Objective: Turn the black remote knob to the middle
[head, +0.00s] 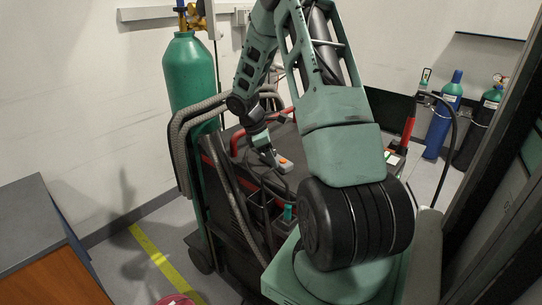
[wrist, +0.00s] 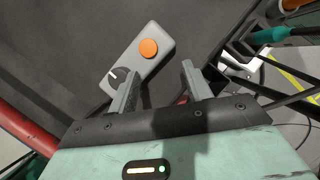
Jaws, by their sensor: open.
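The remote is a small grey box (wrist: 150,58) with an orange button (wrist: 148,48) at its upper end. Its black knob (wrist: 119,74) is at the lower left end in the wrist view, with a light pointer mark on it. In the head view the remote (head: 285,164) lies on the dark top of the cart. My gripper (wrist: 160,85) is open, its two grey fingers apart and nothing between them. The left finger is close beside the knob and partly overlaps the remote in the picture; I cannot tell whether they touch. In the head view my gripper (head: 270,157) is just left of the remote.
The cart has red rails (head: 237,143) and thick grey hoses on its left. A green gas cylinder (head: 190,75) stands behind it. A dark monitor (head: 391,112) is at the right. A grey-topped cabinet (head: 35,220) stands at the left. The dark cart top around the remote looks mostly clear.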

